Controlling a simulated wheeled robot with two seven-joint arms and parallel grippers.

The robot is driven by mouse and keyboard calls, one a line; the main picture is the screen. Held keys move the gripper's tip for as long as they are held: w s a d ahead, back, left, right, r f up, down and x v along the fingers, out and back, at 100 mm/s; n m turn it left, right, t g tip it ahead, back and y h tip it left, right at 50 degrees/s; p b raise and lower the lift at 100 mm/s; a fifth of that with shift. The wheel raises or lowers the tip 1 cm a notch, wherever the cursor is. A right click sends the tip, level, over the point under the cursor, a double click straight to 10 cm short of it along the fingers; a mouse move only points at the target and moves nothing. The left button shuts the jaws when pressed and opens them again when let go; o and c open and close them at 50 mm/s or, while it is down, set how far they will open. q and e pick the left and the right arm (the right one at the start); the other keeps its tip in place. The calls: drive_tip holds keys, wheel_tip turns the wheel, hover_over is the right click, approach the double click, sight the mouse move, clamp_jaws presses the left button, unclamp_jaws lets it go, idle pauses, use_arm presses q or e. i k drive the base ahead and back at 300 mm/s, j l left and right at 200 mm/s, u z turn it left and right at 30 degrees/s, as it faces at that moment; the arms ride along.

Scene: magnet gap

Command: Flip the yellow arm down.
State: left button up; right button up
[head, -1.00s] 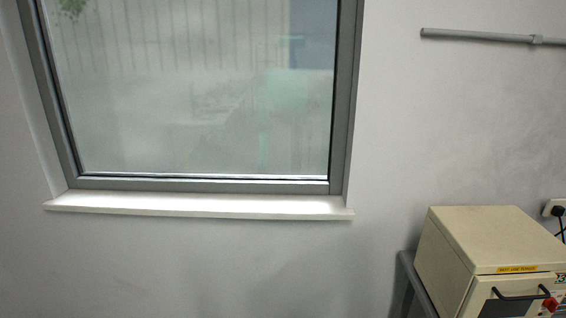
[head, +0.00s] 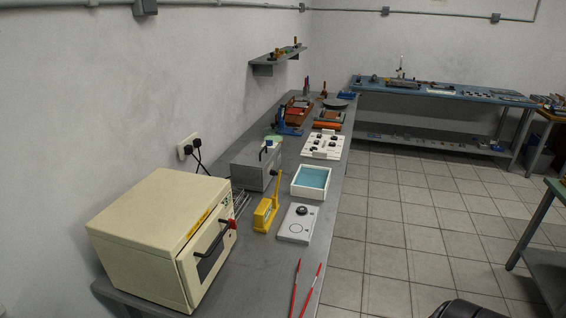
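The yellow arm (head: 278,188) stands upright on a yellow base (head: 264,214) on the grey bench, in the middle of the head view. The base sits between a cream oven-like box and a white plate with a black knob. Neither of my grippers shows in the head view.
The cream box (head: 165,235) stands at the near left of the bench (head: 255,270). Beside the yellow arm are a white tray with a blue inside (head: 311,181), a grey box (head: 256,165) and the white plate (head: 298,224). Two red-and-white sticks (head: 307,290) lie in front.

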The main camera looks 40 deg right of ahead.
sight(272, 172)
drive_tip(key=i+j+z, duration=0.1)
drive_tip(key=i+z, duration=0.15)
drive_tip(key=z, duration=0.2)
drive_tip(key=i+j+z, duration=0.15)
drive_tip(key=z, duration=0.3)
drive_tip(key=i+j+z, duration=0.25)
drive_tip(key=z, duration=0.15)
drive_tip(key=i+j+z, duration=0.15)
drive_tip(key=j+z, duration=0.3)
drive_tip(key=l, duration=0.1)
